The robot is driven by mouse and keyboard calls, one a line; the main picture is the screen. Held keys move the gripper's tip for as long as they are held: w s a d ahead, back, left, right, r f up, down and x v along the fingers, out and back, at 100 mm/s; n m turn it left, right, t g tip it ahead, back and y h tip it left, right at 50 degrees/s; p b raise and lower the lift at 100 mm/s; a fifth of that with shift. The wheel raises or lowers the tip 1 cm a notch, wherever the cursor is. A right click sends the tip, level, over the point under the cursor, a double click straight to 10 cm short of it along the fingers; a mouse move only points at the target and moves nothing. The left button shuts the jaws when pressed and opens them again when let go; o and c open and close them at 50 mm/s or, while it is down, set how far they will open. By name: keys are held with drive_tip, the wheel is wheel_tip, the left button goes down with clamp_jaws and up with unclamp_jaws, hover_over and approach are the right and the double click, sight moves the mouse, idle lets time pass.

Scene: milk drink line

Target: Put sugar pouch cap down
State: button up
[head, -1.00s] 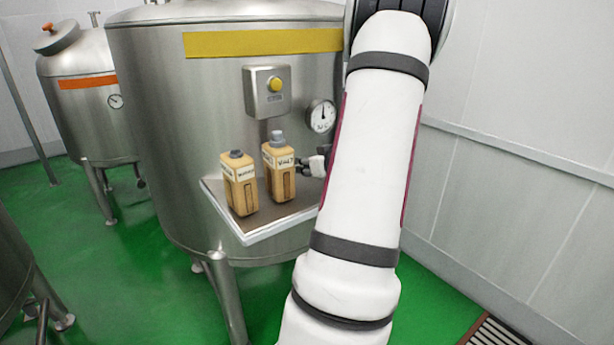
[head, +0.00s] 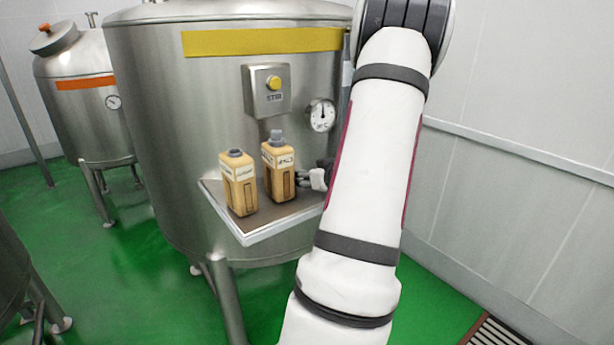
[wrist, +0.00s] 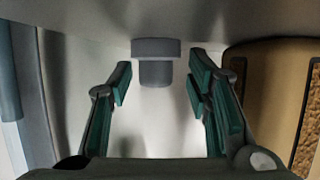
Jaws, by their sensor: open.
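A small grey cap (wrist: 155,68) shows in the wrist view, with a wide flange and a narrower stem. Its flange meets a grey surface at the top of that picture, seemingly the shelf seen upside down. My gripper (wrist: 160,82) is open, with one green-padded finger on each side of the cap and a visible gap to both. In the head view my gripper (head: 303,178) is low over the shelf (head: 262,233), just right of the right bottle. The cap is hidden from the head view.
Two tan bottles stand upright on the shelf, the left bottle (head: 238,183) and the right bottle (head: 279,168). A bottle side (wrist: 275,100) is close on the right in the wrist view. Behind are the steel tank (head: 165,120), button box (head: 266,90) and gauge (head: 321,115).

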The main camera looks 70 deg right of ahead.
drive_tip(key=p+v, duration=0.2)
drive_tip(key=v, duration=1)
idle(0.4)
